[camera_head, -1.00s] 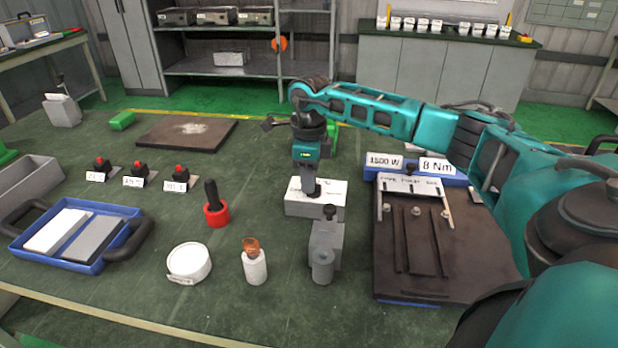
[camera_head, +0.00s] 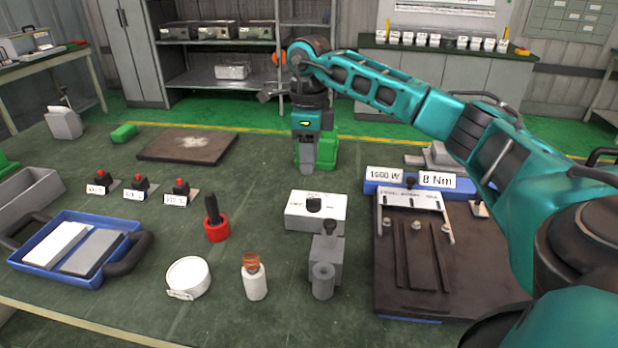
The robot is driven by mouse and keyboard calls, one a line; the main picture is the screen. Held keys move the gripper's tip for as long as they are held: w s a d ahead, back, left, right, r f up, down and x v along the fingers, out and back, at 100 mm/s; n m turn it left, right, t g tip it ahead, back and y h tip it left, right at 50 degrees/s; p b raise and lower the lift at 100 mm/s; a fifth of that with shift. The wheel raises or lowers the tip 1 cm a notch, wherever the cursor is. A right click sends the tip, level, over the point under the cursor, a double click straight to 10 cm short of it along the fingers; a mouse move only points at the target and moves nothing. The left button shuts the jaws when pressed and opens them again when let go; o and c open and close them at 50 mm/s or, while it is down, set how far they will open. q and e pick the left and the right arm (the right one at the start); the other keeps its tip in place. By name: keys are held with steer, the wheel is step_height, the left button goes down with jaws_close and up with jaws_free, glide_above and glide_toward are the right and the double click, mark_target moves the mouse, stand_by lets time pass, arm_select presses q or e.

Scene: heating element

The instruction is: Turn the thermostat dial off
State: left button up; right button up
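The thermostat appears to be a white box (camera_head: 330,216) with small lettering on its top, on the green bench near the middle. Its black dial knob (camera_head: 314,204) is uncovered; the lettering and the dial's setting are too small to read. My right gripper (camera_head: 307,168) points down and shows above and behind the box in the picture, apart from the knob. Nothing shows held in it, but its finger gap cannot be made out. My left gripper is out of view.
A grey metal fixture (camera_head: 324,268) stands just in front of the box. A dark plate (camera_head: 450,290) with labelled blocks lies right, under my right arm. A green block (camera_head: 326,150) is behind the gripper. A red-based black tool (camera_head: 215,228), white bottle (camera_head: 254,280) and blue tray (camera_head: 110,274) lie left.

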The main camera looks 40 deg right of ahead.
step_height(320, 180, up, 4)
steer(key=shift+f, duration=0.15)
stand_by(0.6)
